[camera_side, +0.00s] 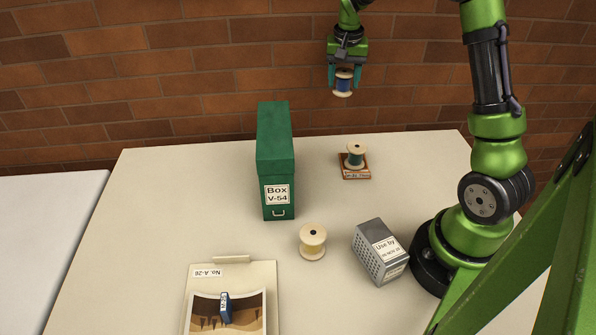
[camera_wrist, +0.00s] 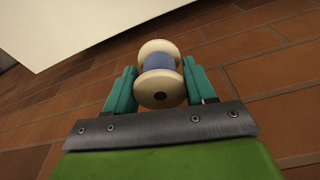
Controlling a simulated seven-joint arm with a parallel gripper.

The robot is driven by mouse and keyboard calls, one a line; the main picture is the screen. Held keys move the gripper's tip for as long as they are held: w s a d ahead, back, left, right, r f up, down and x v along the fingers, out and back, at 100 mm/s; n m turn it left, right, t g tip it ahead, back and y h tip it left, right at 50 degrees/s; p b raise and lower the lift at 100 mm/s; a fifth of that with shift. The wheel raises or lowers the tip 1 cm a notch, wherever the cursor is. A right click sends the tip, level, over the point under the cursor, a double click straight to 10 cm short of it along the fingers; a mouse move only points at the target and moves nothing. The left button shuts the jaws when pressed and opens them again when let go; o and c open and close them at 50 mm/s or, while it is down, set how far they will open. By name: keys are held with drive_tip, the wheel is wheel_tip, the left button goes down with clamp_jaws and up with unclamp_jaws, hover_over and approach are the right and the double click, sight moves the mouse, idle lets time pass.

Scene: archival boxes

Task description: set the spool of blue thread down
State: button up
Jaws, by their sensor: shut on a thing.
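The spool of blue thread (camera_side: 343,82) has pale wooden ends and a blue winding. My gripper (camera_side: 344,74) is shut on it and holds it in the air, high up in front of the brick wall in the side view. In the wrist view the spool of blue thread (camera_wrist: 158,62) sits between the two teal fingers of my gripper (camera_wrist: 160,84). Its near wooden end with a dark hole faces the camera. Brick floor or wall and a corner of the pale table show behind it.
The table's left part is clear.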

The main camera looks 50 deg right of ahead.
drive_tip(key=s+d+m, duration=0.3)
drive_tip(key=s+d, duration=0.2)
drive_tip(key=s, duration=0.4)
drive_tip(key=s+f+m, duration=0.1)
drive_tip(key=s+f, duration=0.2)
drive_tip(key=s+f+m, duration=0.2)
drive_tip(key=s, duration=0.2)
drive_tip(key=s+f+m+g, duration=0.1)
drive_tip(key=s+f, duration=0.2)
drive_tip(key=shift+s+d+f+m, duration=0.2)
drive_tip(key=shift+s+f+m, duration=0.1)
drive_tip(key=shift+m, duration=0.1)
drive_tip(key=shift+w+f, duration=0.1)
drive_tip(key=shift+f, duration=2.2)
drive_tip(key=shift+f, duration=0.15)
drive_tip(key=o, duration=1)
